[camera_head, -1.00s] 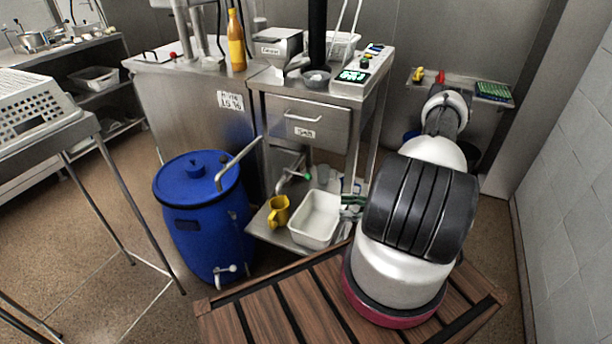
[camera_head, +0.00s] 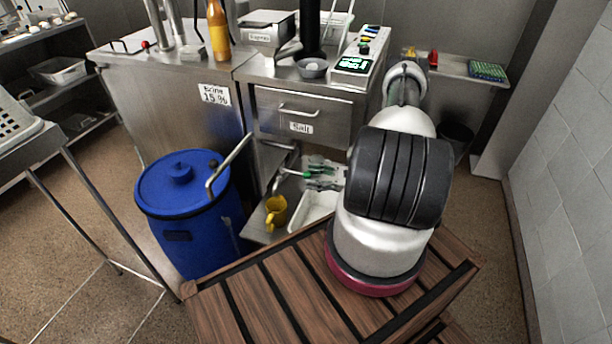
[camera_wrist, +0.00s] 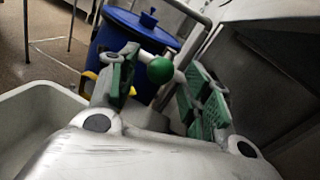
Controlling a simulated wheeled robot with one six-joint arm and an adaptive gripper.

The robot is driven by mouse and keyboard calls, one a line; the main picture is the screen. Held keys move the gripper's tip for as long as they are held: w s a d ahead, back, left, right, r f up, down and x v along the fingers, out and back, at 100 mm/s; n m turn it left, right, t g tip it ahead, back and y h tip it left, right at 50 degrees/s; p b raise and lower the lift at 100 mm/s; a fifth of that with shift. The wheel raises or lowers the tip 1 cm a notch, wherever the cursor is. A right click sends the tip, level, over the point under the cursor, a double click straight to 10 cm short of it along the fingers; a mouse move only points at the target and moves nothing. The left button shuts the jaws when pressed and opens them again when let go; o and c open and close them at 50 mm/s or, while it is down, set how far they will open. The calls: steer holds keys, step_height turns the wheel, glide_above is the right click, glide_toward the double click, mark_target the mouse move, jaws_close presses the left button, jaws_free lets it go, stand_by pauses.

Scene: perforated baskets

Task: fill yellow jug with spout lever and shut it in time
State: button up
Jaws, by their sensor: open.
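The yellow jug (camera_head: 276,209) stands on the low steel shelf in the head view, below the spout (camera_head: 276,180). In the wrist view only a yellow sliver of it (camera_wrist: 88,84) shows behind the left finger. The spout lever's green ball knob (camera_wrist: 160,70) appears between my green-padded fingers in the wrist view. My gripper (camera_wrist: 164,84) is open around the knob's line of sight; I cannot tell whether either pad touches it. In the head view my gripper (camera_head: 324,174) is small, near the spout's right side. The jug's inside and any water are not clear.
A white basin (camera_head: 312,212) sits right of the jug, close to my gripper; its rim also shows in the wrist view (camera_wrist: 42,100). A blue barrel (camera_head: 180,235) stands left of the shelf. The steel cabinet with the salt drawer (camera_head: 300,115) is above the spout.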

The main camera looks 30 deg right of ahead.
steer(key=shift+x, duration=1.25)
steer(key=shift+c, duration=0.2)
jaws_close()
steer(key=a+m+t+h, duration=0.1)
steer(key=s+a+m+t+h, duration=0.1)
steer(key=h, duration=0.1)
steer(key=a+m+t+h, duration=0.1)
steer(key=m+t+h, duration=0.1)
steer(key=shift+s, duration=0.3)
